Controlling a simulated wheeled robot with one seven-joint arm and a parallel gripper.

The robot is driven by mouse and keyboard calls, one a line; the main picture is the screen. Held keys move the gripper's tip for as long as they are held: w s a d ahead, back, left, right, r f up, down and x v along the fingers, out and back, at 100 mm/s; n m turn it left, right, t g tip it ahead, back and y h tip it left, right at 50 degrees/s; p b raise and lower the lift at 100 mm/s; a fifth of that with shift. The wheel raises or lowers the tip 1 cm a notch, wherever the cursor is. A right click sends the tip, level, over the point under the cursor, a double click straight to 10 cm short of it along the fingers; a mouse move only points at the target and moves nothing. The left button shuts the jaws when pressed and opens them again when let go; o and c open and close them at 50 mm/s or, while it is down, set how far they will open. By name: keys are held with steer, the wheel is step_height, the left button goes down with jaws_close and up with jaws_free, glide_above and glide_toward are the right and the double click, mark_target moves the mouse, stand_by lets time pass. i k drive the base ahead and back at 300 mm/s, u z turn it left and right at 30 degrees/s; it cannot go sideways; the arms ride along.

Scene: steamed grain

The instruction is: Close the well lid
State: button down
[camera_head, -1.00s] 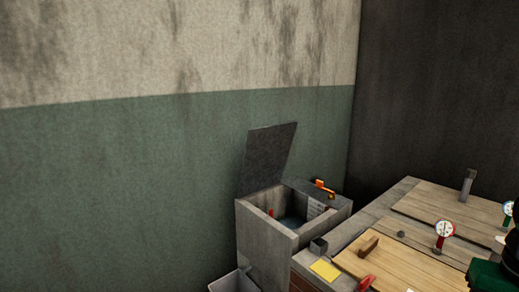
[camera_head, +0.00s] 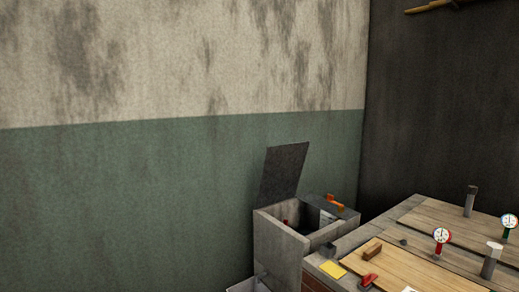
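The well lid (camera_head: 284,173) is a dark grey flat panel. It stands raised and nearly upright at the back of the box-shaped well (camera_head: 282,244), close to the green part of the wall. The well is pale grey with an open top, and its inside is dark and mostly hidden. A small red thing and a pale marked plate show inside the opening. My gripper is not in view.
An orange-handled piece (camera_head: 334,200) sits on the well's right top. A counter with wooden boards (camera_head: 447,218) extends right, bearing a red gauge (camera_head: 441,237), a green gauge (camera_head: 509,223), posts, a wooden block (camera_head: 372,251) and a yellow note (camera_head: 333,269). A pale bin (camera_head: 248,286) stands below.

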mark_target(283, 164)
steer(key=u, duration=0.5)
steer(key=i, duration=0.7)
steer(key=u, duration=0.8)
steer(key=i, duration=1.15)
steer(key=z, duration=0.65)
steer(key=i, duration=1)
steer(key=z, duration=0.7)
